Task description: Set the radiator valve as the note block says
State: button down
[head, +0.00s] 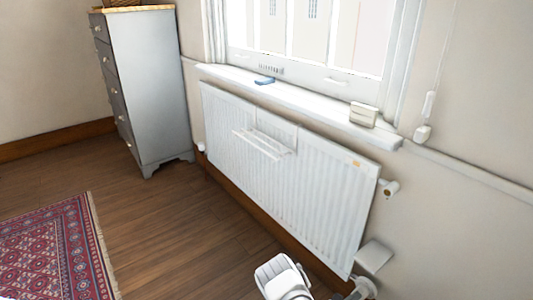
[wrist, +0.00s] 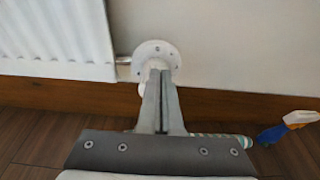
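The white radiator (head: 290,155) hangs under the window. Its round, pale valve dial with small marks (wrist: 157,52) is low at its right end, joined by a short metal pipe in the wrist view. In the head view, a pale fitting (head: 362,289) shows at the bottom edge. My gripper (wrist: 159,74) has its two grey fingers together, their tips over the dial's lower middle. I cannot tell whether they touch it or hold a thin part of it. A cream block (head: 363,115), perhaps the note block, stands on the sill; no writing is readable.
A small blue object (head: 264,80) lies on the windowsill (head: 300,98). A grey chest of drawers (head: 155,90) stands at left, a red patterned rug (head: 50,250) on the floor. A blue-and-white object (wrist: 285,127) lies near the skirting, beside a striped one (wrist: 225,139) partly hidden by my gripper.

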jog(key=f+p+v, duration=0.1)
jog(key=p+v, duration=0.1)
jog(key=v, duration=0.4)
dwell(0.5)
jog(key=shift+a+r, duration=0.1)
jog(key=shift+r, duration=0.05)
